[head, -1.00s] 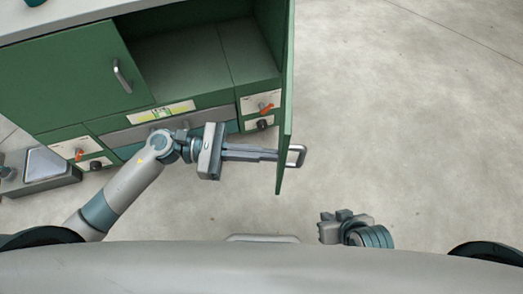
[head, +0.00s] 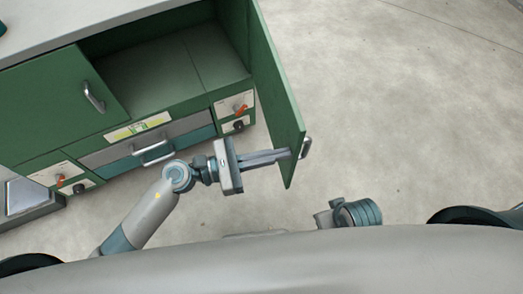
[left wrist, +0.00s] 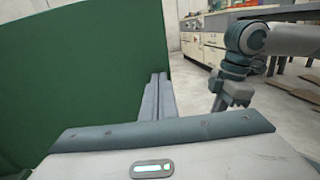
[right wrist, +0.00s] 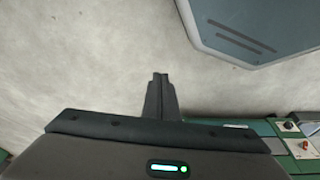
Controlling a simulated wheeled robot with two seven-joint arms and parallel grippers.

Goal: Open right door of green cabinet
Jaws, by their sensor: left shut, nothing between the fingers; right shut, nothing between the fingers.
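The green cabinet (head: 177,122) stands at the upper left in the head view. Its right door (head: 277,95) is swung wide open, with a metal handle (head: 306,147) on its outer face near the free edge. The left door (head: 60,105) is closed. My left gripper (head: 286,154) is shut and empty, its fingertips at the inner face of the right door near the free edge; contact is hard to tell. The green door panel also fills the left of the left wrist view (left wrist: 90,75). My right gripper (right wrist: 158,78) is shut and empty, away from the door.
Below the doors are drawers with a handle (head: 155,152) and small panels with orange and black knobs (head: 240,108). A grey box (head: 28,198) lies at the left. Open floor (head: 420,110) spreads to the right of the door. A workbench (left wrist: 215,40) shows farther off.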

